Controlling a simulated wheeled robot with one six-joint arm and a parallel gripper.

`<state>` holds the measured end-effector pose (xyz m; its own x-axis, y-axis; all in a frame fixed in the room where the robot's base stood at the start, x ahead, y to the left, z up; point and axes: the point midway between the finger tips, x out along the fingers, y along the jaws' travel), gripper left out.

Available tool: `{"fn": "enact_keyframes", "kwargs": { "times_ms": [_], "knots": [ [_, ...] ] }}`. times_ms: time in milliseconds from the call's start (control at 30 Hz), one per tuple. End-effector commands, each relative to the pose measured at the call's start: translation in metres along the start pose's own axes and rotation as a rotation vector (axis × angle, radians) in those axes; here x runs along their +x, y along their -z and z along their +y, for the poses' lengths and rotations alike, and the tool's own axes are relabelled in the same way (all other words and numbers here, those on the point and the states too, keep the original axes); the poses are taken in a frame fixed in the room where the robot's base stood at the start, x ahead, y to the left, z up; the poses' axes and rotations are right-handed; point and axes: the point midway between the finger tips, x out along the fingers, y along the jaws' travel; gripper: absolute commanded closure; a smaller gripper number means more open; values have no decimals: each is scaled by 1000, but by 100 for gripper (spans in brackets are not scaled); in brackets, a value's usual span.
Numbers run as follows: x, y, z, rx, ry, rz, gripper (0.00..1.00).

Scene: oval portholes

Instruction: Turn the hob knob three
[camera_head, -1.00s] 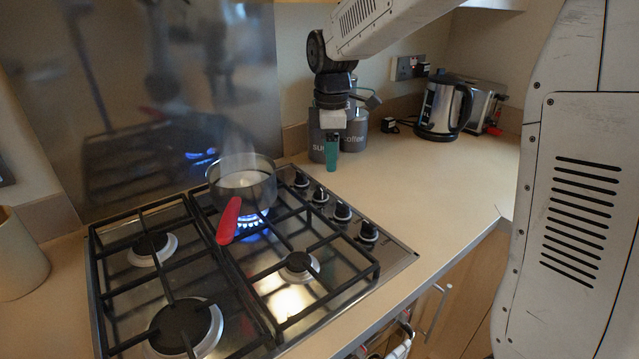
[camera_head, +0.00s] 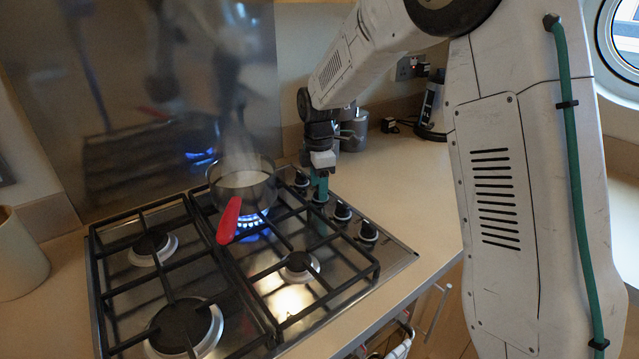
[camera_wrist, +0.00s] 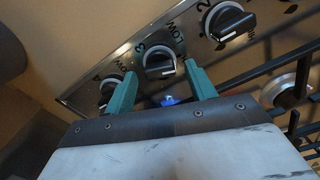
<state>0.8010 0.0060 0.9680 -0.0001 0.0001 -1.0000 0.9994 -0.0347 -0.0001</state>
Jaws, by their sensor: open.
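Hob knob three (camera_wrist: 161,62) is a black round knob with a pale pointer line. It sits on the steel control strip beside a printed 3 in the wrist view. My gripper (camera_wrist: 160,76) is open, with one teal finger on each side of this knob. I cannot tell whether the fingers touch it. In the head view, my gripper (camera_head: 320,187) points down over the second knob from the back and partly hides it. Another knob marked 2 (camera_wrist: 232,23) is to the right in the wrist view, and one more knob (camera_wrist: 108,92) is to the left.
A steaming glass pan (camera_head: 243,187) with a red handle (camera_head: 229,220) stands on a lit burner close beside my gripper. Black grates (camera_head: 195,290) cover the hob. A kettle (camera_head: 433,105) and a grey canister (camera_head: 355,130) stand behind. The counter right of the knobs is clear.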

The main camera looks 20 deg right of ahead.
Motion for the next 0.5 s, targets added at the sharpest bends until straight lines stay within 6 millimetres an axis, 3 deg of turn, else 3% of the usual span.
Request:
{"fn": "enact_keyframes", "kwargs": {
  "times_ms": [167,333,500],
  "knots": [
    [0,0,0,0,0,0,45],
    [0,0,0,0,0,0,86],
    [0,-2,0,2,-1,0,90]
  ]
}}
